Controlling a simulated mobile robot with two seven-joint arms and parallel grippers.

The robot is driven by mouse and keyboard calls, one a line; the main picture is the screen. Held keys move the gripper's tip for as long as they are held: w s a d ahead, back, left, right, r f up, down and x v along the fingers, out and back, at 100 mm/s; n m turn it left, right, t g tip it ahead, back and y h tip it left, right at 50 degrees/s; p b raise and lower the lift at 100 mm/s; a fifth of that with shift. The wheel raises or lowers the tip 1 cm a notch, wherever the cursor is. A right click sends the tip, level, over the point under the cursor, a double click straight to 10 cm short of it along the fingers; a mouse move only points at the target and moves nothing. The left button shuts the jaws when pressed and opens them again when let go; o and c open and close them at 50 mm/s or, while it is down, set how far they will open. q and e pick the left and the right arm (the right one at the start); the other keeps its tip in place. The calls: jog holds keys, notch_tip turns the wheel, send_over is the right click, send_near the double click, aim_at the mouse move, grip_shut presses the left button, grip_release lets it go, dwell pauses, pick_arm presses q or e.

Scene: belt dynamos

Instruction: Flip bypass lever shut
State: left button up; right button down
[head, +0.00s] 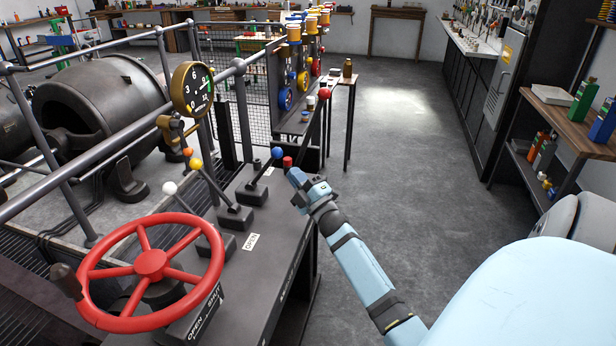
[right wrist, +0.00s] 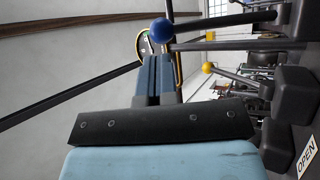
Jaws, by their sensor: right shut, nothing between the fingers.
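A row of levers stands on the dark console. The blue-knobbed lever (head: 277,153) leans right; the yellow-knobbed lever (head: 196,164) and white-knobbed lever (head: 169,188) lean left. No readable label tells which is the bypass lever. My right gripper (head: 294,176) is shut and empty, just right of the blue knob, by a short red piece (head: 287,162). In the right wrist view, the blue knob (right wrist: 162,31) appears close beyond my right fingertips (right wrist: 157,62), apparently apart from them. The yellow knob (right wrist: 207,68) is to their right. My left gripper is not in view.
A red handwheel (head: 151,263) stands at the console's near end, with a round gauge (head: 192,89) above. An OPEN label (head: 251,242) lies by the levers. A railing (head: 120,125) runs along the left. The floor (head: 420,170) right of the console is clear.

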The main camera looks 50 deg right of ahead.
jog(key=shift+x, duration=2.2)
